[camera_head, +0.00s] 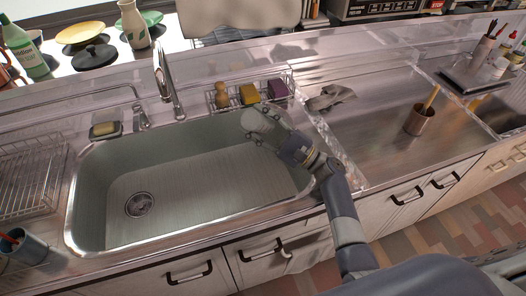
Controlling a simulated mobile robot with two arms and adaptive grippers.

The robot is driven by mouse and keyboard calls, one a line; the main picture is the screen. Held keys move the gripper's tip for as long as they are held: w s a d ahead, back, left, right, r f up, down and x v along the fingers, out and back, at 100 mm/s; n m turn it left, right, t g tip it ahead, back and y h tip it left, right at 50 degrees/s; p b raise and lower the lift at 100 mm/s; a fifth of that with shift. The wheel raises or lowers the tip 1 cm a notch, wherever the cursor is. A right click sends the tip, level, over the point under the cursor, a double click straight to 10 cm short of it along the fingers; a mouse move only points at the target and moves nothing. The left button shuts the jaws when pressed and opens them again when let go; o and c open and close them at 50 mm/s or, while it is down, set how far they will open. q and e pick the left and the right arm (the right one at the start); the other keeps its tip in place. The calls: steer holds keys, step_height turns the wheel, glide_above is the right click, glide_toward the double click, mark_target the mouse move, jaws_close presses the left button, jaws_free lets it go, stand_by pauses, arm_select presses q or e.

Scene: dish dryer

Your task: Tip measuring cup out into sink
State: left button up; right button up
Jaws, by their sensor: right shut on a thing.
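My right gripper (268,136) is over the back right part of the sink, at the end of my arm coming in from the lower right. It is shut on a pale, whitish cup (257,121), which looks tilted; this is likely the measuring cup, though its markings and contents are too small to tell. The steel sink (160,180) lies below and to the left, with its round drain (139,205) at the left of the basin. The basin looks empty. My left gripper is not in view.
A tall faucet (168,80) stands behind the sink. A wire caddy (237,97) with sponges and a brush sits at the back rim. A dish rack (30,182) is at left. A copper-coloured cup (419,119) stands on the right drainboard, near a grey cloth (330,97).

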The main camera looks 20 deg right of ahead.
steer(key=shift+d+r+m+t+p, duration=0.15)
steer(key=shift+r+m+t+p, duration=0.2)
steer(key=shift+r+m, duration=0.2)
steer(key=shift+f, duration=0.1)
stand_by(0.7)
